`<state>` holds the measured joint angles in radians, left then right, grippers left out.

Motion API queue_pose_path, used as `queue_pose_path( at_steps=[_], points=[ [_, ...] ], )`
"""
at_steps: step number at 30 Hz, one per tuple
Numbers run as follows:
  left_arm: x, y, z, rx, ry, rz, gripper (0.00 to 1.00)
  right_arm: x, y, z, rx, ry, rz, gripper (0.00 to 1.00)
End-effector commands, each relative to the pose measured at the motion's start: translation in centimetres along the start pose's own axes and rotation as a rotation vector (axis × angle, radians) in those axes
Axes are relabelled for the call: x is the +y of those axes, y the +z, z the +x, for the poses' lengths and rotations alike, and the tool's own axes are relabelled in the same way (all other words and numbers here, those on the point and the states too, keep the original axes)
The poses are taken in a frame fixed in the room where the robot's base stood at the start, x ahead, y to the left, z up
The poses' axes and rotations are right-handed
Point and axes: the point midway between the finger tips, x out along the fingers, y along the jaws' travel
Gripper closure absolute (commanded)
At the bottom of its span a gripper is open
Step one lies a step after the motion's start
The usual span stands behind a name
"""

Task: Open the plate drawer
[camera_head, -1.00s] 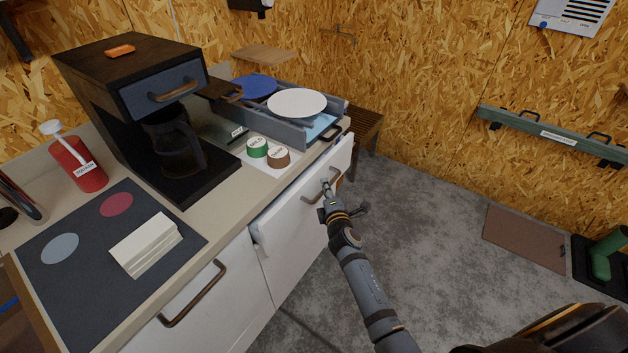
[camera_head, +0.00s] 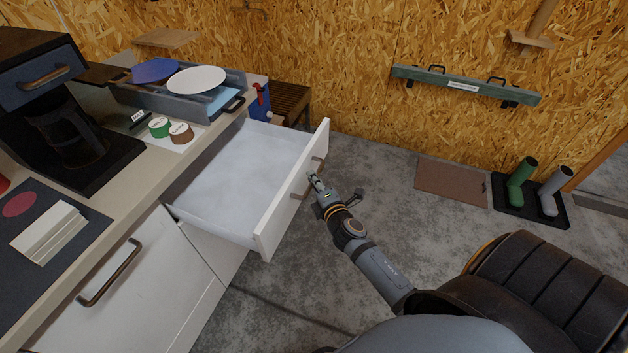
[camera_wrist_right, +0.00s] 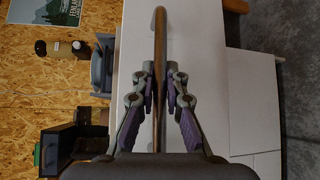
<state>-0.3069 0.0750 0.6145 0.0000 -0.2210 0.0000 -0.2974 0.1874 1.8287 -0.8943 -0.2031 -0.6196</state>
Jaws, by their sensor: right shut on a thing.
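The white drawer (camera_head: 294,192) under the counter is pulled well out, and its inside looks empty. Its brown bar handle (camera_head: 299,195) is on the front panel. My right gripper (camera_head: 314,183) is at this handle, outside the drawer front. In the right wrist view, my right gripper's fingers (camera_wrist_right: 160,88) are closed on either side of the handle bar (camera_wrist_right: 160,28). My left gripper does not show.
A closed cabinet door (camera_head: 150,290) is left of the drawer. A slatted bench (camera_head: 289,100) stands behind it. The floor to the right is clear near the drawer.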

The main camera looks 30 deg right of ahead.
Motion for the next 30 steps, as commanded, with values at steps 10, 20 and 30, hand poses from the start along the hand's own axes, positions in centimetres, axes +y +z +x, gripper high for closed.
queue_pose_path(
  at_steps=[10, 20, 30],
  points=[
    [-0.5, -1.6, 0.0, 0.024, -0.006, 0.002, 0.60, 0.1, 0.0, 0.0, -0.001, 0.001, -0.001, 1.00],
    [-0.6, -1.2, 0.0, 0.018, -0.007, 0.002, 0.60, 0.1, 0.0, 0.0, -0.001, 0.001, -0.001, 0.64],
    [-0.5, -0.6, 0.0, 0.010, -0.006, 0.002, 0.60, 0.0, 0.0, -0.4, 0.000, 0.001, -0.002, 0.64]
  ],
)
